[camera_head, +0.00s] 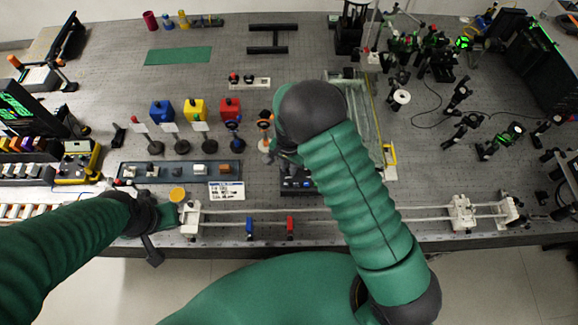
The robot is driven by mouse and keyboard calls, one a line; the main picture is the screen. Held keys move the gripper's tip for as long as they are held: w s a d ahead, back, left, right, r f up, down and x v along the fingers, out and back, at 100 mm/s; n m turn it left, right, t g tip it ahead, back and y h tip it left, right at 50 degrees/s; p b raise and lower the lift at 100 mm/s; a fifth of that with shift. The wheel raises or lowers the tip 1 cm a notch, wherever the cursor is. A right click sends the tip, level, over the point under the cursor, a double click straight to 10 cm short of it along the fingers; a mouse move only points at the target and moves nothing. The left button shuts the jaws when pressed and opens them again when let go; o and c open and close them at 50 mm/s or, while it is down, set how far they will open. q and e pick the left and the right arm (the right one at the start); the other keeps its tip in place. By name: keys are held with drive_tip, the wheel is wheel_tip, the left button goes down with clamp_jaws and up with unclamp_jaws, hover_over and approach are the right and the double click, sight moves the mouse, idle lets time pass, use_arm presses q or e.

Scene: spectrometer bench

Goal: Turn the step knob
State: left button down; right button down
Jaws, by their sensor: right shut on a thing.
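A dark control box (298,184) with small knobs or buttons on its front stands at the middle of the bench, partly under my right arm. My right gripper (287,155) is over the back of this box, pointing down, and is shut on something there. The thing held looks to be the step knob, but my wrist and forearm hide it. My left gripper (160,218) is at the front left of the bench, beside a white rail end block (190,219). Its fingers are too unclear to tell open from shut.
A rail (340,216) with blue and red sliders runs along the front edge. A grey-blue strip (140,172) of switches, a white label card (226,190) and blue, yellow and red blocks (195,109) lie left of my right gripper. Optics (455,95) crowd the right.

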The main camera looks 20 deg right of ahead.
sight(288, 170)
idle(0.3)
drive_tip(key=c, duration=1.3)
unclamp_jaws()
drive_tip(key=shift+a, duration=0.1)
drive_tip(key=shift+r, duration=0.15)
drive_tip(key=shift+r, duration=0.3)
wheel_tip(288, 170, up, 16)
drive_tip(key=b, duration=0.3)
drive_tip(key=shift+w, duration=0.1)
drive_tip(key=shift+f, duration=0.1)
